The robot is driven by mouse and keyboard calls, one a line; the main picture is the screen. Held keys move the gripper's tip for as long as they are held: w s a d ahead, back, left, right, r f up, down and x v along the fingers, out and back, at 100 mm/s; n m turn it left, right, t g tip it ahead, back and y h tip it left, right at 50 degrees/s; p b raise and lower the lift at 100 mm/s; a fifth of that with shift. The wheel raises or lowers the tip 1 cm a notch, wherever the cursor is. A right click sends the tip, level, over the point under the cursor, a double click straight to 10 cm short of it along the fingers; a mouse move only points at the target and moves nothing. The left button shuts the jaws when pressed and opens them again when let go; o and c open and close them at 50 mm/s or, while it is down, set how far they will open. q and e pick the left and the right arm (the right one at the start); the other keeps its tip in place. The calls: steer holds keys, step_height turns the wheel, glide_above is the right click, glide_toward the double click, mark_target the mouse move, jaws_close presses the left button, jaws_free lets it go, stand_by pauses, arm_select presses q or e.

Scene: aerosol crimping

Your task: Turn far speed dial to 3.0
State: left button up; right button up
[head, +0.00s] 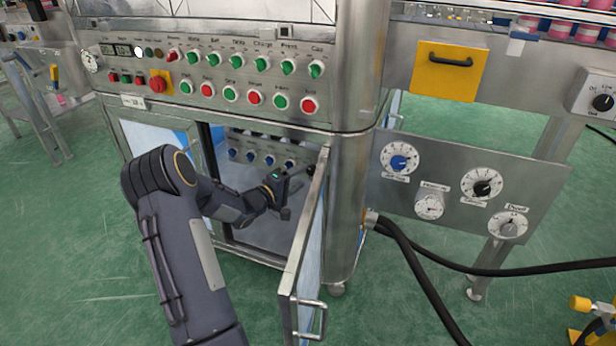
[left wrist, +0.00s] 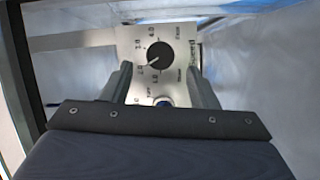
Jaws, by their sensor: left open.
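A black round dial (left wrist: 160,56) sits on a pale metal plate (left wrist: 128,42) in the left wrist view. The plate bears numbers that look like 1.0 to 4.0 and sideways lettering ending in "peed". A white mark on the knob points to the lower left, near what looks like 2.0. My left gripper (left wrist: 160,74) is open, its two fingers on either side of the plate's lower part, short of the knob. In the head view my left gripper (head: 283,190) is inside the cabinet's open compartment; I cannot make out this dial there. My right gripper is not in view.
The open cabinet door (head: 306,240) stands just right of my left gripper. A row of blue knobs (head: 250,157) lies behind it in the compartment. A panel with several white dials (head: 483,182) is outside at the right. Black hoses (head: 425,285) run across the floor.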

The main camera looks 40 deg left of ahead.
mark_target(310, 172)
arm_select(q)
steer(key=shift+w+d+f+b, duration=0.15)
steer(key=shift+w+b, duration=0.35)
steer(key=shift+w, duration=1.35)
steer(key=c, duration=1)
